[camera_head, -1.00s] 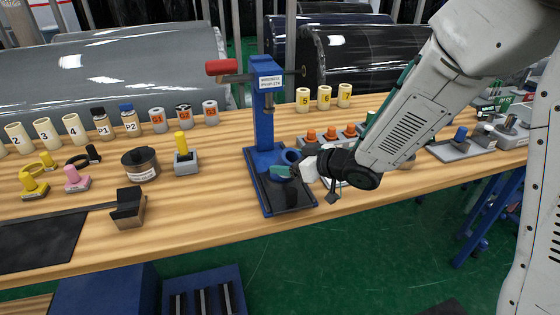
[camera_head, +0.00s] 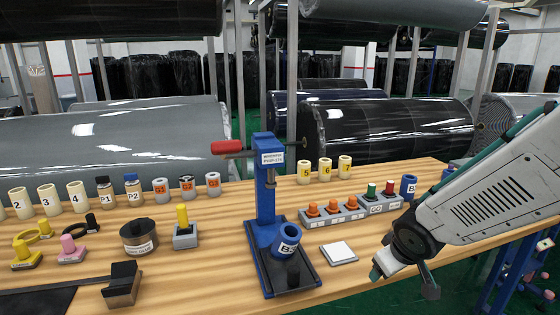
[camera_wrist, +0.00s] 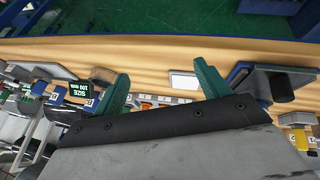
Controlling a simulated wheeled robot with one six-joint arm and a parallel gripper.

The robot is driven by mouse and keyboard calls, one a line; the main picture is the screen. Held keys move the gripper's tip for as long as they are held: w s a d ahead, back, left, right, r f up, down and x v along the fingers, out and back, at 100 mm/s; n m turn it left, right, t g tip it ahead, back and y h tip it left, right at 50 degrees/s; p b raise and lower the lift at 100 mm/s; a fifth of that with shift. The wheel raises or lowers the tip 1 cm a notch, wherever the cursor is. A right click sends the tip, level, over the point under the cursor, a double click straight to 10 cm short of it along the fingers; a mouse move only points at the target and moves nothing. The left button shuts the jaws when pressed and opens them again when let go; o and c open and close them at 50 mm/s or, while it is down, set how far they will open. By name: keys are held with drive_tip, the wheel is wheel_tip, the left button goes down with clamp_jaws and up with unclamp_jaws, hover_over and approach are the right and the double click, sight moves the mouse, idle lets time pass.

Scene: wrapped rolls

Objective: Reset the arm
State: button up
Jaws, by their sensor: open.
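My gripper (camera_head: 402,277) is at the right in the head view, near the table's front edge, clear of the blue press. In the wrist view its two green fingers (camera_wrist: 163,88) stand wide apart with nothing between them. The blue press (camera_head: 267,200) stands on the table with a red-handled lever. A blue cylinder marked B (camera_head: 287,240) sits tilted on the press base. A white square pad (camera_head: 339,253) lies on the table between the press and my gripper; it also shows in the wrist view (camera_wrist: 184,80).
The wooden table (camera_head: 215,272) carries numbered cream cylinders (camera_head: 50,199), a row of orange-knobbed blocks (camera_head: 331,211) and a black cup (camera_head: 139,236). Large wrapped rolls (camera_head: 390,135) lie behind the table. Room is free in front of the table's edge.

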drive_tip(key=s+r+m+g, duration=0.1)
drive_tip(key=s+r, duration=0.3)
drive_tip(key=s, duration=0.4)
drive_tip(key=s+r+m+g, duration=0.2)
drive_tip(key=s+r, duration=0.2)
drive_tip(key=s, duration=0.3)
drive_tip(key=s+d+r+m+g+y, duration=0.1)
drive_tip(key=s+r, duration=0.4)
drive_tip(key=s, duration=0.3)
drive_tip(key=shift+s+m+g, duration=0.3)
drive_tip(key=shift+m, duration=0.1)
drive_tip(key=shift+o, duration=0.5)
drive_tip(key=shift+d, duration=0.1)
